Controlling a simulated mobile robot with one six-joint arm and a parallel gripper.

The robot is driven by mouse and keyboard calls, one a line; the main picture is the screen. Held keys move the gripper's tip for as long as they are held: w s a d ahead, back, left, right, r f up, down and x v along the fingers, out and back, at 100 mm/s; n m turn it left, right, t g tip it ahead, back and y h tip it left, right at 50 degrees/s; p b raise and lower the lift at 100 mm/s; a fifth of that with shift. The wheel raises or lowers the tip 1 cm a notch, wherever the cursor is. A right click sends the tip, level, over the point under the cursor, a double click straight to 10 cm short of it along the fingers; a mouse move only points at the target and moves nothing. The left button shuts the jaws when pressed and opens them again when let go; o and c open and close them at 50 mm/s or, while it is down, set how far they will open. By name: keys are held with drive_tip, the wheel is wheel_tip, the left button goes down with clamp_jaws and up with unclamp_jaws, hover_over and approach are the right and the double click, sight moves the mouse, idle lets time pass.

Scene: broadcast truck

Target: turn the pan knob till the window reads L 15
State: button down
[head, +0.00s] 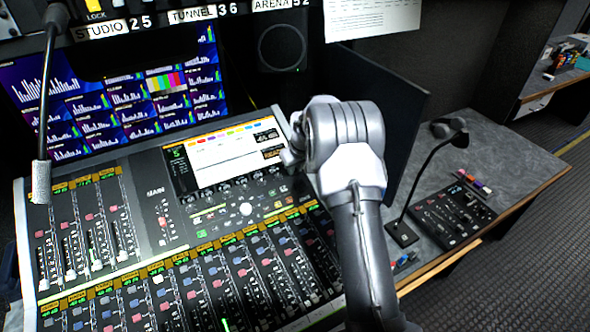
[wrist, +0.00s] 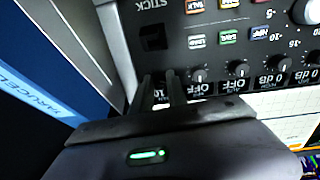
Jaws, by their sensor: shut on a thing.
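The mixing console's row of small black knobs shows under its screen (head: 232,150) in the head view. My gripper (head: 293,152) is at the right end of this row, mostly hidden by my own wrist. In the wrist view, which sees the panel upside down, my gripper's two dark fingers (wrist: 162,90) are close together at the row's end, shut on what appears to be the pan knob. The knob itself is hidden between the fingers. Its window is mostly covered, and I cannot read it. Neighbouring windows (wrist: 205,90) read OFF and 0 dB.
Free knobs (wrist: 198,74) stand close beside the fingers. A dark socket (wrist: 152,38) is on the panel past them. A dark monitor (head: 405,95) stands just right of my wrist. A gooseneck microphone (head: 425,180) and a small control box (head: 450,215) are on the desk to the right.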

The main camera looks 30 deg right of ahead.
drive_tip(key=shift+n+b, duration=0.65)
drive_tip(key=shift+n, duration=1.05)
drive_tip(key=c, duration=1.3)
unclamp_jaws()
drive_tip(key=p+v, duration=0.4)
drive_tip(key=v, duration=1.3)
drive_tip(key=shift+s+r, duration=0.1)
drive_tip(key=shift+s, duration=0.2)
